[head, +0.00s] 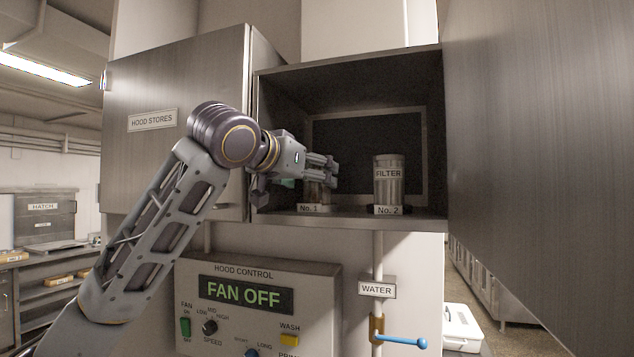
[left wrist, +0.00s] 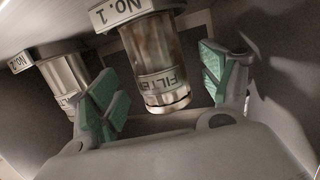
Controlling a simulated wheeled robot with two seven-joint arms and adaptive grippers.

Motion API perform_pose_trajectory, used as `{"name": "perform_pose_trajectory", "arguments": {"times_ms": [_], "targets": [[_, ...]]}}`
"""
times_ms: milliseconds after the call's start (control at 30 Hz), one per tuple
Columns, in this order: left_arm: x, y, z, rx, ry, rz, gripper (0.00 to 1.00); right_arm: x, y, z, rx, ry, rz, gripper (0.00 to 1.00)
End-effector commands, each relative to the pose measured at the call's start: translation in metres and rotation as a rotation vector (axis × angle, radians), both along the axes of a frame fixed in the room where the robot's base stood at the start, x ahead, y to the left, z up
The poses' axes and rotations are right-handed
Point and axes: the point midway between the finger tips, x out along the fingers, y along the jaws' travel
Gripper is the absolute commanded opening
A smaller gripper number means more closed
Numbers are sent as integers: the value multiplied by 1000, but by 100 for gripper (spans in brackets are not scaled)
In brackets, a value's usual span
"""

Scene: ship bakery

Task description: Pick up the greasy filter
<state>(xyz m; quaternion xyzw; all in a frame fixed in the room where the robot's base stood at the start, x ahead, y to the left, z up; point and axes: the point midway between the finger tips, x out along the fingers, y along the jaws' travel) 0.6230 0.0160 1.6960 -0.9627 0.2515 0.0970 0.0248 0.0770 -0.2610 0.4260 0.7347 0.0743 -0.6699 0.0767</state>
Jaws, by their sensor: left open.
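A cylindrical filter with brownish stains (left wrist: 150,58) stands at the No. 1 label (head: 309,208) in the open cabinet. In the head view most of this filter (head: 316,194) is hidden behind my left gripper (head: 325,172). The left wrist view shows it upside down, between the two green-padded fingers, with a gap on each side. My left gripper is open and holds nothing. A second, cleaner-looking filter (head: 388,178) stands upright to the right at the No. 2 label; it also shows at the left of the wrist view (left wrist: 66,80). My right gripper is out of view.
The cabinet's floor edge (head: 350,220) runs below the filters, and its side walls and top enclose them. A door marked HOOD STORES (head: 175,150) is at the left. A large metal panel (head: 540,130) stands at the right. The hood control box (head: 260,320) and blue water lever (head: 405,341) are below.

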Motion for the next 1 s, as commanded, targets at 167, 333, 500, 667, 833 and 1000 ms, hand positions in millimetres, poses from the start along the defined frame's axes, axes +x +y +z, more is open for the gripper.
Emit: {"name": "perform_pose_trajectory", "arguments": {"times_ms": [167, 333, 500, 667, 833, 1000], "targets": [[18, -10, -2, 0, 2, 1, 80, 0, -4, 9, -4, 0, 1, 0], [28, -16, -5, 0, 0, 0, 80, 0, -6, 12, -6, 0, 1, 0], [29, -16, -6, 0, -1, 0, 80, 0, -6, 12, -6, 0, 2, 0], [29, -16, -6, 0, 0, 1, 80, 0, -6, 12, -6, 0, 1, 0], [29, -16, -6, 0, 0, 1, 80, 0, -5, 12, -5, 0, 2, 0], [29, -16, -6, 0, 0, 1, 58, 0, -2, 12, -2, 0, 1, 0]]}}
